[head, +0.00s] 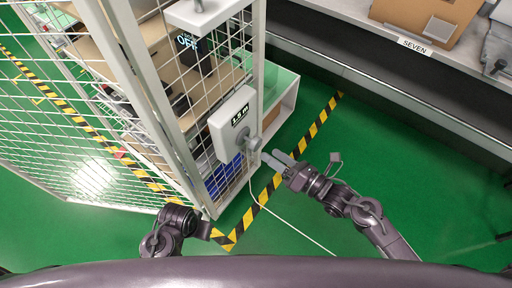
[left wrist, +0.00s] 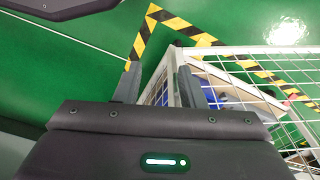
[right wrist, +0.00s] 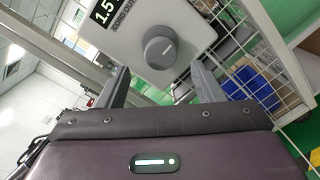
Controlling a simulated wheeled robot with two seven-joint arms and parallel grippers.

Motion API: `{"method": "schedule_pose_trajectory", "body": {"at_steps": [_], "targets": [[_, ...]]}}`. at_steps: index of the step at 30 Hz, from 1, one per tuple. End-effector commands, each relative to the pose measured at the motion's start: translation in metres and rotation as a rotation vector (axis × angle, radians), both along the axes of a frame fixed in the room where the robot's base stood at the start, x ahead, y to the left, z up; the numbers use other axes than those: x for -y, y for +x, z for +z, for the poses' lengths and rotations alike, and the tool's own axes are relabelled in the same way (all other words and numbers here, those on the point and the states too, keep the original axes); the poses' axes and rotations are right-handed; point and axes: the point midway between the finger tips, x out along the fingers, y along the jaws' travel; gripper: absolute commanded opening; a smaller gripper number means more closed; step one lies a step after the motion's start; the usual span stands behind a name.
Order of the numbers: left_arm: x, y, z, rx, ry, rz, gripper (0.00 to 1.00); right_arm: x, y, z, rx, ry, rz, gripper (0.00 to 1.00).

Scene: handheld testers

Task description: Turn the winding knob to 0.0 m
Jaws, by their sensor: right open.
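A white box (head: 232,124) with a small dark display is mounted on the mesh fence post. In the right wrist view, part of the display (right wrist: 104,12) reads 1.5, above the words CORD OUT. The round grey winding knob (right wrist: 160,52) with a light index mark sits on the box face; it also shows in the head view (head: 254,144). My right gripper (head: 270,157) is open and points at the knob. Its fingertips (right wrist: 160,68) lie on either side of the knob's outline, apparently just short of it. My left gripper (left wrist: 158,78) is open and empty, low near the fence corner.
A thin white cord (head: 288,225) hangs from the box area and runs across the green floor. Mesh fencing (head: 85,120) and a shelf stand at left. Black-yellow tape (head: 305,138) marks the floor.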

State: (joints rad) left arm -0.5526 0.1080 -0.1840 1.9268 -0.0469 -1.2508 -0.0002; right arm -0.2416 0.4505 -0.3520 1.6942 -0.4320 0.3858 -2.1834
Motion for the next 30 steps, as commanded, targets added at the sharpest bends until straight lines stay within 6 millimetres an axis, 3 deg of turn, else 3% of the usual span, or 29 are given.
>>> {"method": "schedule_pose_trajectory", "body": {"at_steps": [12, 24, 30], "targets": [[0.001, 0.0, 0.01, -0.002, 0.0, -0.004, 0.36, -0.048, 0.039, 0.0, -0.002, 0.002, -0.002, 0.61], [0.001, 0.0, 0.013, -0.003, 0.0, -0.005, 0.36, -0.055, 0.045, 0.0, -0.005, -0.001, -0.002, 0.61], [0.001, 0.0, 0.013, -0.002, 0.0, -0.005, 0.36, -0.055, 0.044, 0.0, -0.005, -0.001, -0.002, 0.35]]}}
